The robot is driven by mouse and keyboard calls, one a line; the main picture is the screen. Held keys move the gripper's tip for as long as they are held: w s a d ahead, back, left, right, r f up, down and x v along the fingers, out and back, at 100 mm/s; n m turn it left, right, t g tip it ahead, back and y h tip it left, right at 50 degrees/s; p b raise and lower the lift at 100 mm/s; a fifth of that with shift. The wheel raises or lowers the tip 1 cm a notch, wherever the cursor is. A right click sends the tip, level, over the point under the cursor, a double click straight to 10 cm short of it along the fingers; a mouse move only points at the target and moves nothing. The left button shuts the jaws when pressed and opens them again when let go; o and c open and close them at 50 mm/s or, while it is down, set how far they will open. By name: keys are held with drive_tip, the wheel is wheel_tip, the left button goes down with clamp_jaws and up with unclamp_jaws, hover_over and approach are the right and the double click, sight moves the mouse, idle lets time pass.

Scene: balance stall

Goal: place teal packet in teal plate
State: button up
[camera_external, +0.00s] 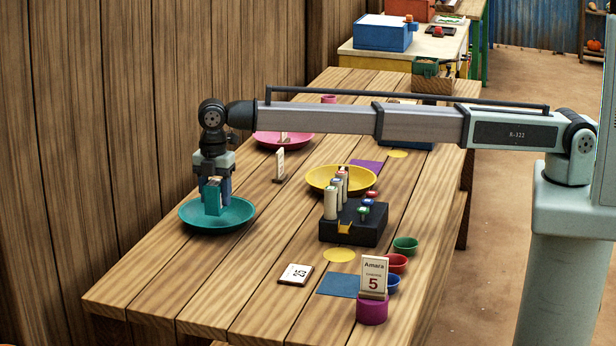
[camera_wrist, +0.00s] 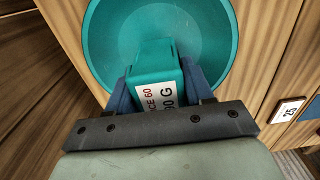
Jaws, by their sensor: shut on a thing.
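The teal packet (camera_external: 212,199) is upright between the fingers of my gripper (camera_external: 214,186), which is shut on it. The packet is over the teal plate (camera_external: 240,222) at the left side of the table. In the wrist view the packet (camera_wrist: 152,65) has a white printed label, and my gripper's blue fingers (camera_wrist: 157,85) press its sides. The teal plate (camera_wrist: 215,45) fills the top of that view behind the packet. I cannot tell whether the packet's base touches the plate.
A yellow plate (camera_external: 343,188) and a pink plate (camera_external: 268,140) stand farther back. A black block with cylinders (camera_external: 352,230) is right of the teal plate. A white card marked 25 (camera_external: 296,274) lies on the table. Small cups (camera_external: 397,263) line the right edge. A wooden wall (camera_external: 100,120) is close at left.

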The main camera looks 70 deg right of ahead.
sight(215, 182)
drive_tip(key=shift+f, duration=1.3)
drive_tip(key=shift+f, duration=0.15)
drive_tip(key=o, duration=1.2)
wheel_tip(215, 182, up, 12)
drive_tip(key=shift+r, duration=0.15)
drive_tip(key=shift+d, duration=0.1)
